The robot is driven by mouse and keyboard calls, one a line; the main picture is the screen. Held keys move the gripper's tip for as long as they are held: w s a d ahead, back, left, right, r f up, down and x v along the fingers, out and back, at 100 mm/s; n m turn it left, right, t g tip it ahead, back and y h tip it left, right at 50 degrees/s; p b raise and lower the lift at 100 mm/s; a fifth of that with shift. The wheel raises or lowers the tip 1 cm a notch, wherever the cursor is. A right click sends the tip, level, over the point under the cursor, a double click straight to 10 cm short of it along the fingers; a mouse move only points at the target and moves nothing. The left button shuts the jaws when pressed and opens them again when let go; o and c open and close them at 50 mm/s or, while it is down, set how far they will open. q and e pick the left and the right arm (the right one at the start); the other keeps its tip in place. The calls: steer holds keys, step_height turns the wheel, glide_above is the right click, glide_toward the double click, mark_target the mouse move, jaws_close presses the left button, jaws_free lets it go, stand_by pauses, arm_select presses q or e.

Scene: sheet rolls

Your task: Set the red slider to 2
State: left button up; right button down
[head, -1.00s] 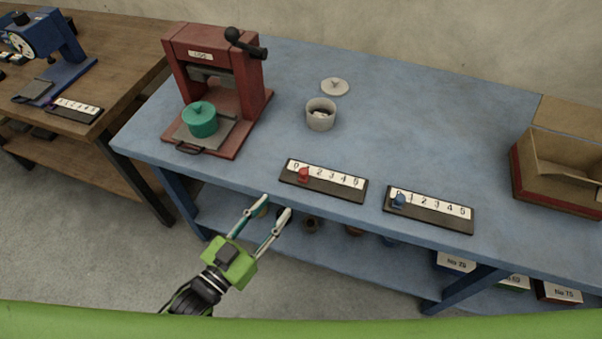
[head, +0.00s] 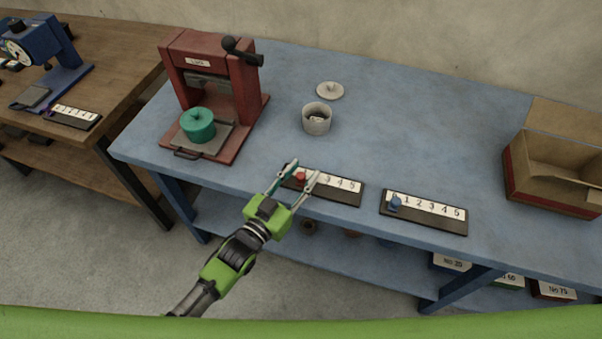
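The red slider (head: 300,176) is a small red knob on a dark strip with a white number scale (head: 343,186) near the front edge of the blue table. In the earlier view it stands at about 1; now the low numbers are hidden behind my gripper. My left gripper (head: 301,172) reaches in over the table's front edge. Its two fingers are apart, one on each side of the red knob, with the tips close to it. I cannot tell whether they touch it. My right gripper is not in view.
A second strip with a blue slider (head: 395,203) lies to the right. A red press (head: 249,90) with a green pot (head: 198,125) stands at the left. A grey cup (head: 317,121) and lid (head: 330,91) lie behind. An open box (head: 550,185) is at far right.

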arm_select(q)
jaws_close()
steer(key=shift+s+d, duration=0.25)
steer(key=shift+d, duration=0.55)
steer(key=shift+s+d, duration=0.25)
steer(key=shift+d, duration=0.55)
jaws_free()
steer(key=shift+a, duration=0.1)
